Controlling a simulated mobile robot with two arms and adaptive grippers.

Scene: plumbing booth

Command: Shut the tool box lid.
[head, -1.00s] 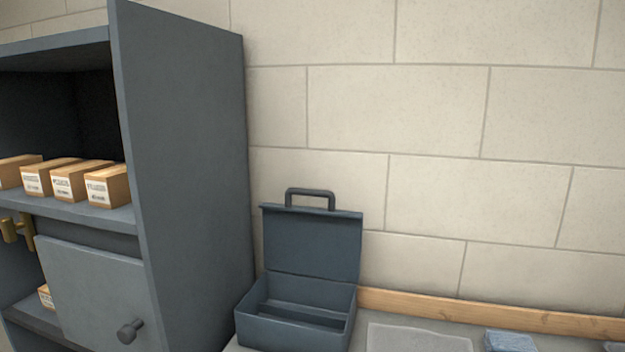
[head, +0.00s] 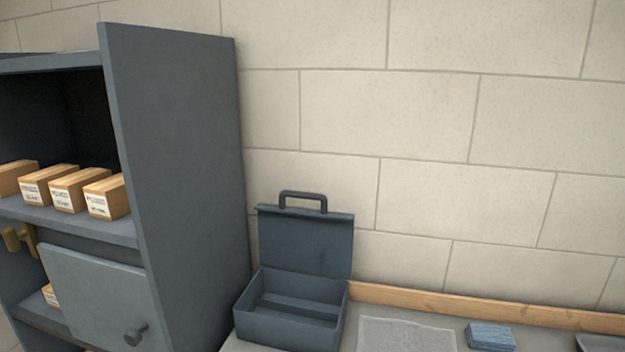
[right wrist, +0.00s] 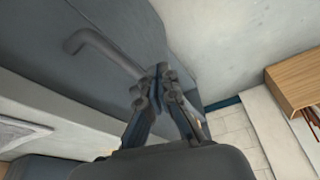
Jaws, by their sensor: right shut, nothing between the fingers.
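The dark blue-grey tool box (head: 287,328) stands on the bench beside the tall cabinet in the head view. Its lid (head: 305,242) is up, roughly upright at the back near the wall, with the dark handle (head: 303,194) at its top edge. The inside of the box shows and looks empty apart from a ledge or divider. My right gripper (right wrist: 160,78) is shut and empty in the right wrist view. It is outside the head view, so its distance from the lid cannot be told. My left gripper is not in view.
The grey cabinet (head: 175,180) rises close left of the box and holds small cartons (head: 107,197). Right of the box lie a pale mat (head: 405,336) and a blue block (head: 490,336). The right wrist view shows a bent grey bar (right wrist: 100,45) and a wooden piece (right wrist: 297,82).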

